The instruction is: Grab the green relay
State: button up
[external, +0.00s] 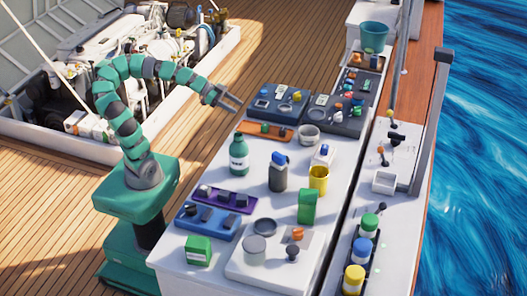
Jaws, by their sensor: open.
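My gripper (231,103) is open and empty, in the air left of the far trays. Two green pieces could be the relay, and I cannot tell which from this view. One is a small green box (198,251) with a pale face at the near left corner of the white bench. The other is a taller upright green block (307,207) near the bench's right side, in front of a yellow cup. Both are well apart from my gripper, nearer the camera.
The white bench (218,279) is crowded. A green bottle (239,155), a dark grey jar (278,177) and a yellow cup (319,179) stand mid-bench. Blue (207,221) and purple (222,200) trays lie left. Dark trays (333,120) fill the far end.

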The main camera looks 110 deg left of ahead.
jog(key=f+b, duration=0.1)
send_near(265, 128)
jog(key=shift+s+a+f+t+p, duration=0.2)
jog(key=shift+a+f+t+p, duration=0.1)
jog(key=shift+a+f, duration=0.35)
jog(key=shift+w+a+f+p, duration=0.2)
jog(key=shift+w+p, duration=0.15)
jog(key=shift+w, duration=0.3)
jog(key=shift+p+x, duration=0.65)
jog(key=shift+x, duration=0.65)
jog(key=shift+b+x, duration=0.45)
jog(key=shift+x, duration=1.6)
jog(key=shift+d, duration=0.15)
jog(key=shift+r, duration=0.1)
jog(key=c, duration=1.1)
